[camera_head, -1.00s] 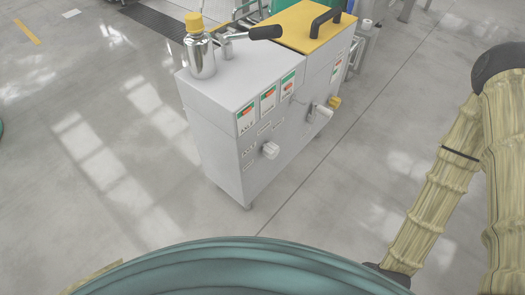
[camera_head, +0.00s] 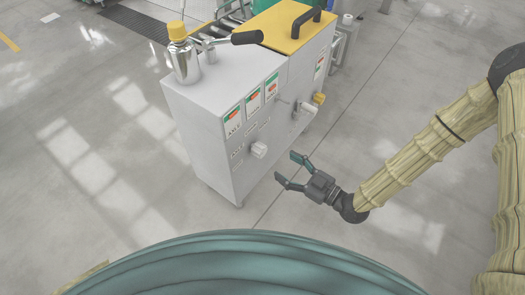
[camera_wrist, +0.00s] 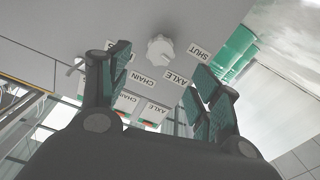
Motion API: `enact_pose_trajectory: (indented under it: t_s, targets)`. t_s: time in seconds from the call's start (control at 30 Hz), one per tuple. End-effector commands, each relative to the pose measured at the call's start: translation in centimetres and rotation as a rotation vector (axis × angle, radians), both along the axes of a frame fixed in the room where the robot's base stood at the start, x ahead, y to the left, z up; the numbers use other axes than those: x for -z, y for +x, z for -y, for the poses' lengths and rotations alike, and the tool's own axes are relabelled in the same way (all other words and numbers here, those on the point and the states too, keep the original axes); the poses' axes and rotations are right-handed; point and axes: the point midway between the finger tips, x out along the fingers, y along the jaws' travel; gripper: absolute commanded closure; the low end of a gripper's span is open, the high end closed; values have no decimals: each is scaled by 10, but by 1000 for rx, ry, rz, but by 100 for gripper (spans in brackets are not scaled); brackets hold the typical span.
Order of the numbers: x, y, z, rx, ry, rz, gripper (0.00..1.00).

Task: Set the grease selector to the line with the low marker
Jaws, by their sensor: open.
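The grease selector is a white knob (camera_head: 258,149) on the front of a grey cabinet (camera_head: 195,125). In the wrist view the knob (camera_wrist: 160,49) shows upside down between labels reading CHAIN, AXLE and SHUT; another is partly hidden by a finger. Three line cards with red and green areas sit above it: the nearest card (camera_head: 233,121) reads AXLE, then a middle card (camera_head: 253,102) and a far card (camera_head: 271,85). The markers are too small to tell which is low. My gripper (camera_head: 291,168) is open and empty, apart from the knob, to its right in the head view.
A second white handle (camera_head: 307,108) and a yellow knob (camera_head: 319,98) stick out farther along the front. A metal bottle with a yellow cap (camera_head: 184,62) and a black-gripped lever (camera_head: 247,38) stand on top. The floor before the cabinet is clear.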

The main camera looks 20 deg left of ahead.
Motion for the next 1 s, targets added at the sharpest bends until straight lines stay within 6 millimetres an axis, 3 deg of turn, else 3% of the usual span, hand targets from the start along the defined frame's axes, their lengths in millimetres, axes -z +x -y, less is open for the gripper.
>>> enact_pose_trajectory:
  t_s: [0.6, 1.0]
  targets:
    - [2, 29, -82, -2, -1, -2, 37]
    - [0, 35, -98, 1, -2, -4, 37]
